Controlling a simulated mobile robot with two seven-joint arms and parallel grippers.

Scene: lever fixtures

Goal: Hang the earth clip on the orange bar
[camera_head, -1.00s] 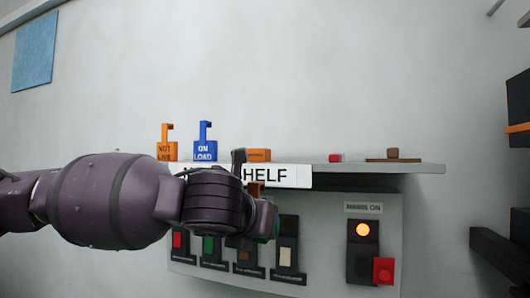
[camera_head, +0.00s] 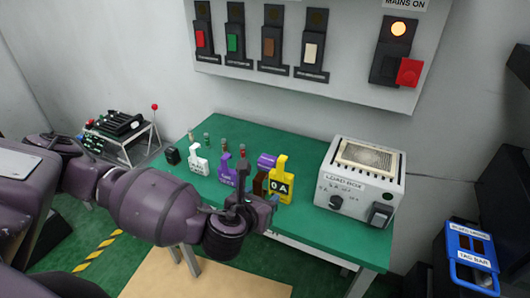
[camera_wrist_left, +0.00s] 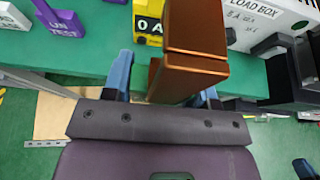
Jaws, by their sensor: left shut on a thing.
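My left gripper (camera_head: 262,203) is over the front edge of the green bench. In the left wrist view my left gripper (camera_wrist_left: 165,88) has its blue fingers either side of a brown, block-shaped piece (camera_wrist_left: 192,62) and is shut on it. This piece seems to be the earth clip, though no label shows on it. I see no orange bar in either present view. My right gripper is not in view.
The green bench (camera_head: 290,140) carries white, purple and yellow tags (camera_head: 281,185) close beyond the gripper. A load box (camera_head: 362,185) stands to the right. A blue tag bar holder (camera_head: 470,248) is at far right. A switch panel (camera_head: 300,80) hangs above.

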